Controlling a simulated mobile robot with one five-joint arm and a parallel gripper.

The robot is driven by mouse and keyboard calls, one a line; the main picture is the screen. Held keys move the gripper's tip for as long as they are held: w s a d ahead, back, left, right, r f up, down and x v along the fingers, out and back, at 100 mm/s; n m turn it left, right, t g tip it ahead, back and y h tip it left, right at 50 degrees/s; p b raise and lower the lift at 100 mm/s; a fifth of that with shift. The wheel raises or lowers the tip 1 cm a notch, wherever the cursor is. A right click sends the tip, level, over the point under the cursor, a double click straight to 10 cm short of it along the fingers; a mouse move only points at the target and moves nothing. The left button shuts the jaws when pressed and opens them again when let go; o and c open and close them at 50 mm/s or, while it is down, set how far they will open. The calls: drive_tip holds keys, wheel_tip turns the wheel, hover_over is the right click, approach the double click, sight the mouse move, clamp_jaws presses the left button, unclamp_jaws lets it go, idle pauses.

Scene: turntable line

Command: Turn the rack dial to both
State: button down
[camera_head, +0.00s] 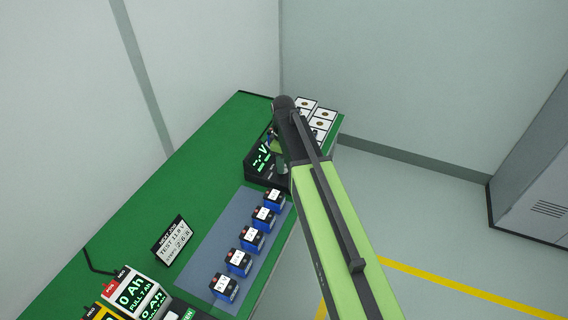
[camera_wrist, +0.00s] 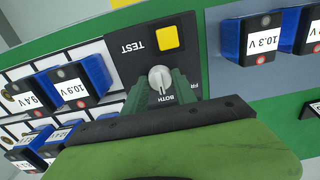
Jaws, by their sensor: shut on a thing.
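The rack dial (camera_wrist: 160,78) is a small pale grey knob on a black panel (camera_wrist: 190,62), in the middle of the wrist view. The word BOTH (camera_wrist: 164,101) is printed upside down just below it, and another label, partly covered, is at its right. My gripper (camera_wrist: 160,87) has its green fingers shut on the dial, one on each side. A mark on the knob runs roughly up and down, but which label it points to is hard to tell. In the head view my arm covers the dial and gripper tips.
A yellow button (camera_wrist: 167,38) marked TEST is close to the dial. A white rack (camera_wrist: 95,50) with blue batteries stands left of the panel. More blue batteries stand on a grey mat (camera_head: 208,239) on the green table (camera_head: 140,210). A voltage display (camera_head: 261,160) is beside my arm.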

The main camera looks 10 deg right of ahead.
drive_tip(key=shift+s+a, duration=0.1)
drive_tip(key=c, duration=1)
unclamp_jaws()
wheel_tip(320, 180, up, 17)
drive_tip(key=p, duration=1.7)
drive_tip(key=shift+r, duration=0.15)
